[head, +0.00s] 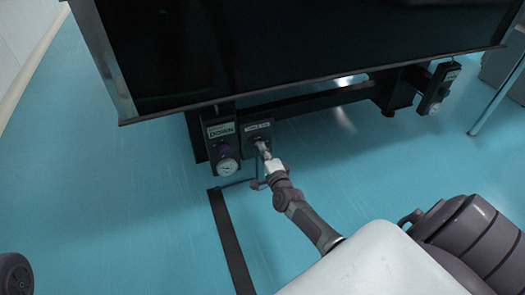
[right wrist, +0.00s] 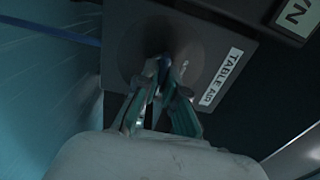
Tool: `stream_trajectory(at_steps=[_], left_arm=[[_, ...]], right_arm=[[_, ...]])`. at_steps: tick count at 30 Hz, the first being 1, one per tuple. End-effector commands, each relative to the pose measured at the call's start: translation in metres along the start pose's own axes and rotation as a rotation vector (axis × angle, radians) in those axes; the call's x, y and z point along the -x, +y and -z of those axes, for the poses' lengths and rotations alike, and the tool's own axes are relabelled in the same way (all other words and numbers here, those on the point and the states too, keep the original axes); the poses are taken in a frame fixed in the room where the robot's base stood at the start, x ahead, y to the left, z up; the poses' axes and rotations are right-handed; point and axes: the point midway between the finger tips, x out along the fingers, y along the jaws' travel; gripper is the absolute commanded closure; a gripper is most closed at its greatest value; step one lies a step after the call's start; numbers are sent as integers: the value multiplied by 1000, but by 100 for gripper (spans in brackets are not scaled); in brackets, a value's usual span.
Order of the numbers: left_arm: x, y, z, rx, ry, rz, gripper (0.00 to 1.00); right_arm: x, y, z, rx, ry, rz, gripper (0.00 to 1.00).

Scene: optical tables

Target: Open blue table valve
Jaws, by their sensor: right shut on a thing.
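The valve box (head: 250,128) hangs under the front edge of the dark table (head: 290,45). In the right wrist view, the box (right wrist: 120,30) carries a white label (right wrist: 221,77) reading TABLE AIR. My right gripper (head: 262,148) reaches up to the front of this box. In the right wrist view, its fingers (right wrist: 163,72) are shut on the valve handle at the box's round recess. The fingers mostly hide the handle, so I cannot tell its exact angle. My left gripper is out of view.
A gauge unit (head: 222,148) labelled DOWN hangs just left of the valve box. Another gauge unit (head: 438,88) hangs at the table's right end. A black strip (head: 229,240) lies on the blue floor. A thin blue hose (right wrist: 50,30) shows in the right wrist view.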

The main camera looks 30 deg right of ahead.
Motion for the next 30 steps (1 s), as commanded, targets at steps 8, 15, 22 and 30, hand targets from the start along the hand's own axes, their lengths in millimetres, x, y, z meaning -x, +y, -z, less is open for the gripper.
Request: stream_trajectory(at_steps=[8,15,22,30], left_arm=[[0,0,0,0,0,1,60],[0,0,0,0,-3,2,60],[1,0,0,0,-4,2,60],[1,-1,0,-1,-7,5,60]], right_arm=[[0,1,1,-11,1,-2,100],[0,1,0,-11,1,-2,76],[0,0,0,-9,1,-1,66],[13,2,0,-9,0,-3,66]])
